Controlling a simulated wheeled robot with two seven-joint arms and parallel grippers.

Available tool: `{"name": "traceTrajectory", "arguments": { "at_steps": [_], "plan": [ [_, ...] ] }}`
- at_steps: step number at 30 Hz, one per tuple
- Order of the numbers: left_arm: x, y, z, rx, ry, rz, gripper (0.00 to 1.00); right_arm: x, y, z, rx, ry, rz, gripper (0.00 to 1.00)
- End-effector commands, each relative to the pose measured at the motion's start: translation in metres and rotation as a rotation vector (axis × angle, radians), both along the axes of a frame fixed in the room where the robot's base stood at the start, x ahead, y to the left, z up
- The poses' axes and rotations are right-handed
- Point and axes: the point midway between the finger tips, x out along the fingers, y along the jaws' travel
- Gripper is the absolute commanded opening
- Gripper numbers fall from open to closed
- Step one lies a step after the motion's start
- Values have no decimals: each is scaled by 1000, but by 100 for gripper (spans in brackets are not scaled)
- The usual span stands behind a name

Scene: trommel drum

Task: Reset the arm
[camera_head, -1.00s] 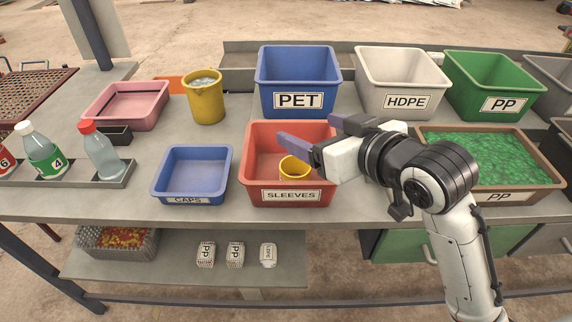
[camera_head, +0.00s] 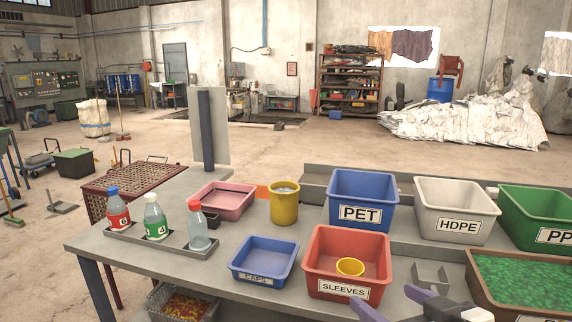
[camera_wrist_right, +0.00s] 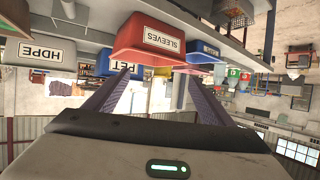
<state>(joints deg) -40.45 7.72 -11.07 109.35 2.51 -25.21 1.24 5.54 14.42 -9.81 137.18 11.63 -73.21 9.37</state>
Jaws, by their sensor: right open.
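My right gripper (camera_head: 388,300) is at the lower right of the head view, low in front of the table's front edge and to the right of the red SLEEVES bin (camera_head: 322,285). Its two purple-grey fingers are apart with nothing between them. In the right wrist view the picture is upside down, and the open fingers (camera_wrist_right: 158,90) point toward the bins with a gap between them. The rest of the right arm is mostly cut off by the frame. My left gripper does not show.
The SLEEVES bin holds a yellow ring (camera_head: 350,267). Blue CAPS tray (camera_head: 262,276), blue PET bin (camera_head: 361,214), white HDPE bin (camera_head: 459,227) and green PP bin (camera_head: 548,235) stand around it. Three bottles stand in a grey rack (camera_head: 150,246) at left. Open floor lies beyond.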

Motion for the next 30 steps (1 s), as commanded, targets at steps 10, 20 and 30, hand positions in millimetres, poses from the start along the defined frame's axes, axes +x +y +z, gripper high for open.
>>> {"name": "traceTrajectory", "arguments": {
  "at_steps": [10,20,30],
  "plan": [
    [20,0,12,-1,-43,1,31,-16,1,-114,11,118,-15,76],
    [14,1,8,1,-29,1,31,-116,3,-288,-5,295,-29,76],
    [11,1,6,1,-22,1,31,-203,6,-359,-26,373,-22,76]
  ]
}}
